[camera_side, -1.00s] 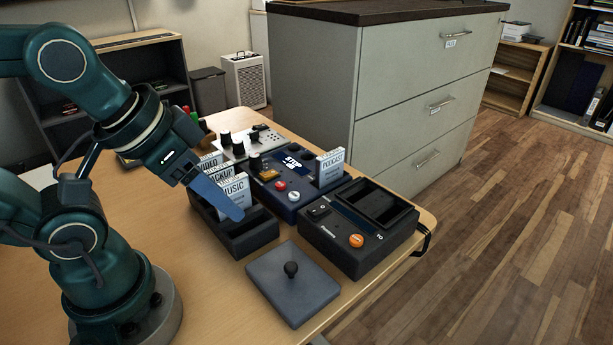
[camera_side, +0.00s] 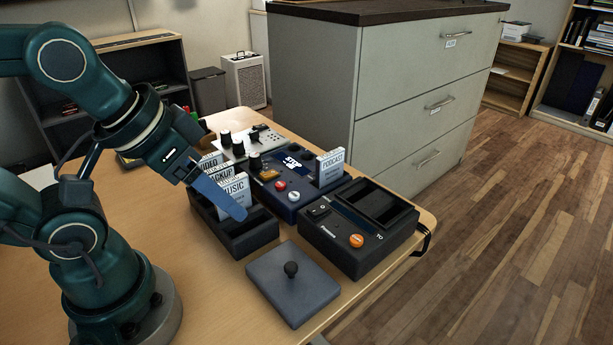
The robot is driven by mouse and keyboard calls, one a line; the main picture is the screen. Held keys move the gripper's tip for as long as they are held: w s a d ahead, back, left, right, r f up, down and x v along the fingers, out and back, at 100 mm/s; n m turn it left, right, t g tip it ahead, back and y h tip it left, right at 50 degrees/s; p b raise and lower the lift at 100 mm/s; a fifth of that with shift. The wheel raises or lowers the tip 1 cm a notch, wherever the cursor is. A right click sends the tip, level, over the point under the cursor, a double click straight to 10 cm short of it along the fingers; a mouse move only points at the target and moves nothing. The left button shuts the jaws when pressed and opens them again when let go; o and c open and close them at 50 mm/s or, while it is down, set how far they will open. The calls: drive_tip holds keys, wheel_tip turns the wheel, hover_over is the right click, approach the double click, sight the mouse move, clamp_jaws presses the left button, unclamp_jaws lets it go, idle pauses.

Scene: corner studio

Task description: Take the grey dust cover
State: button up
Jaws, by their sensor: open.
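One finger hides most of the other.
A black box with an orange button (camera_side: 356,241) stands right of the cover. A dark blue device (camera_side: 291,207) holding a "PODCAST" card (camera_side: 329,168) and a light panel with knobs (camera_side: 262,137) stand behind. Bare table (camera_side: 205,290) lies left of the cover.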

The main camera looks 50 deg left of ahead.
drive_tip(key=w+n, duration=0.2)
drive_tip(key=g, duration=0.4)
hover_over(290, 266)
wheel_tip(290, 266, down, 8)
drive_tip(key=shift+s+r, duration=0.1)
drive_tip(key=shift+r, duration=0.15)
drive_tip(key=shift+s+d+f, duration=0.1)
drive_tip(key=shift+s+f, duration=0.1)
drive_tip(key=shift+f, duration=0.5)
drive_tip(key=shift+w+f, duration=0.15)
drive_tip(key=shift+f, duration=0.95)
drive_tip(key=shift+w+f, duration=0.1)
drive_tip(key=shift+f, duration=0.95)
clamp_jaws()
